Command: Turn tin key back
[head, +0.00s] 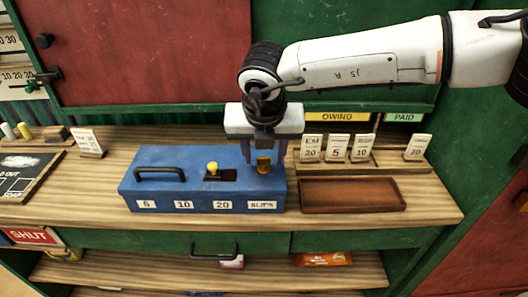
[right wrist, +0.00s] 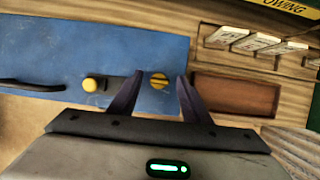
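The blue tin (head: 150,185) stands on the wooden counter, with a black handle, a yellow knob (head: 212,168) and a yellow key (head: 263,166) on its lid. In the right wrist view the key (right wrist: 159,80) shows as a round yellow head with a dark line across it. My right gripper (head: 264,153) points down over the right end of the tin. Its two dark fingers are open, one on each side of the key, with gaps visible in the right wrist view. My left gripper is out of view.
A brown wooden tray (head: 352,195) lies right of the tin. Behind it stand price cards (head: 336,148) under the OWING sign (head: 344,117). A chalkboard (head: 22,178) lies at the left. Bare counter lies in front of the tin.

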